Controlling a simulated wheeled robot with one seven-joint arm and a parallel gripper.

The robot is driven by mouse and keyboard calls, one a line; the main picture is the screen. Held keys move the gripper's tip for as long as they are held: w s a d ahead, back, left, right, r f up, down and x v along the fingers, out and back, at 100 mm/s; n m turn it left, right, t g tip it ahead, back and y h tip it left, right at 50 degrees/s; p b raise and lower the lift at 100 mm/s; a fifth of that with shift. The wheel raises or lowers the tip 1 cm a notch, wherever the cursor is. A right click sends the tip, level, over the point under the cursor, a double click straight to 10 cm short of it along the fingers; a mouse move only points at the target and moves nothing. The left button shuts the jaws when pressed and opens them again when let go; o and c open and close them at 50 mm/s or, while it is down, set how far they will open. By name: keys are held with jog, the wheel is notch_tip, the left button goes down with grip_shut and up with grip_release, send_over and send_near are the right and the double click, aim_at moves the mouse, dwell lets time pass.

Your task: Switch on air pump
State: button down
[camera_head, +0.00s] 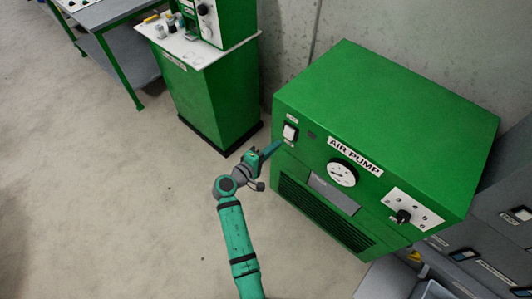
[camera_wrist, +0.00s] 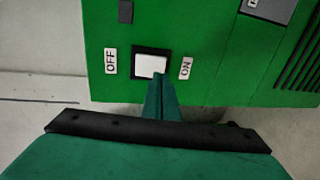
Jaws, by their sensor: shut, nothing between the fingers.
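The green air pump box (camera_head: 385,120) stands against the wall, with an "AIR PUMP" label on its front. Its white rocker switch (camera_head: 290,131) sits at the front's upper left. In the wrist view the switch (camera_wrist: 149,66) has a black frame, with an OFF label (camera_wrist: 110,60) to its left and an ON label (camera_wrist: 186,68) to its right. My gripper (camera_head: 279,144) is shut and empty, pointing at the switch. In the wrist view its fingertips (camera_wrist: 158,76) overlap the switch's lower right corner, on the ON side. I cannot tell whether they touch it.
The pump's front also has a round gauge (camera_head: 341,173) and a black knob (camera_head: 403,216). A green cabinet (camera_head: 205,90) with a white top stands to the left. Grey drawers (camera_head: 500,225) are at the right. Open floor (camera_head: 130,200) lies left of my arm.

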aim_at(287, 138)
jog(key=x, duration=0.3)
jog(key=shift+w+d, duration=0.1)
jog(key=shift+d, duration=0.4)
jog(key=shift+a, duration=0.1)
jog(key=shift+w+f, duration=0.1)
jog(key=shift+w+f, duration=0.15)
jog(key=shift+w, duration=0.05)
